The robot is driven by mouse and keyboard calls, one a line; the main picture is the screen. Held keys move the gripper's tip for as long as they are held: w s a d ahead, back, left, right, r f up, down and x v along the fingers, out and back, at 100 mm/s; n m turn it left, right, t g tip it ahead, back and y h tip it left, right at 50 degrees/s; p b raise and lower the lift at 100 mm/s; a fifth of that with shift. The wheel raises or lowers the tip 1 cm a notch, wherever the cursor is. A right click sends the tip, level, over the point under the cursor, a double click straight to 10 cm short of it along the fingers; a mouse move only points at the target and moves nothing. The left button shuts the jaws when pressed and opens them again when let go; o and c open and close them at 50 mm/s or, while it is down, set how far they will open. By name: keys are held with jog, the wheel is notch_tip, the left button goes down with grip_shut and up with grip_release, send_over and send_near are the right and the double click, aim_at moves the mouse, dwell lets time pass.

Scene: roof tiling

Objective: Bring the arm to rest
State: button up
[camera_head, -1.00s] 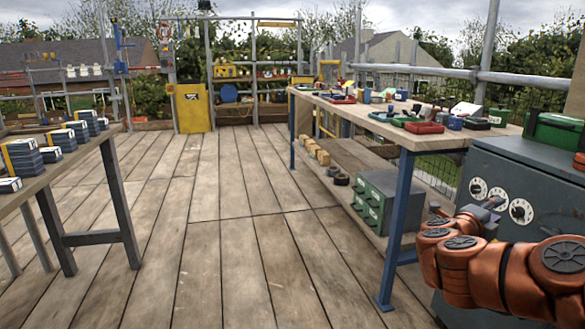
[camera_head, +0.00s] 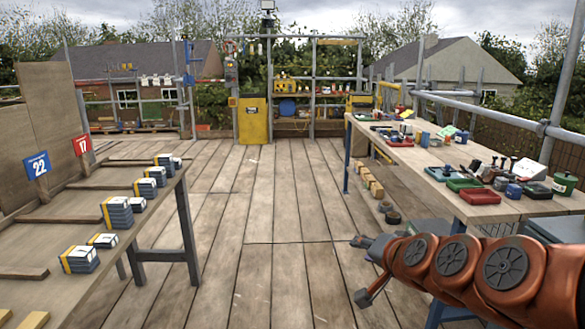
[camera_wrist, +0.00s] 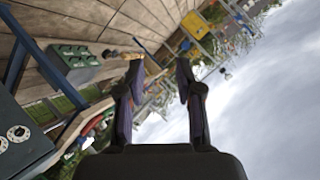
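My arm reaches in from the lower right of the head view, with orange-brown links and a grey gripper (camera_head: 368,274) at its left end. The gripper hangs in the air over the plank floor, to the left of the right-hand workbench (camera_head: 520,206). In the wrist view my gripper (camera_wrist: 159,68) has its two dark fingers spread apart with nothing between them. That view is tilted, with planks at the left and sky at the right.
The left bench (camera_head: 60,235) holds several banded stacks (camera_head: 117,213) and two signs, blue 22 (camera_head: 38,165) and red 17 (camera_head: 82,145). The right bench carries trays, cans and tools. The plank floor between them is clear up to the yellow cabinet (camera_head: 252,120).

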jog(key=s+d+r+n+g+h+p, duration=0.1)
jog(key=s+g+p, duration=0.3)
jog(key=s, duration=0.7)
jog(key=s+r+n+g+h+p, duration=0.1)
jog(key=s+g+p, duration=0.4)
jog(key=s, duration=0.7)
jog(key=s+d+r+n+g+h+p, duration=0.1)
jog(key=s+r+n+g+p, duration=0.2)
jog(key=s+p, duration=0.4)
jog(key=s+n+g, duration=0.1)
jog(key=s+n, duration=0.1)
jog(key=s, duration=0.2)
jog(key=shift+s+d+r+g+p, duration=0.25)
jog(key=shift+d+g+p, duration=0.05)
jog(key=shift+p, duration=0.05)
jog(key=shift+d, duration=0.15)
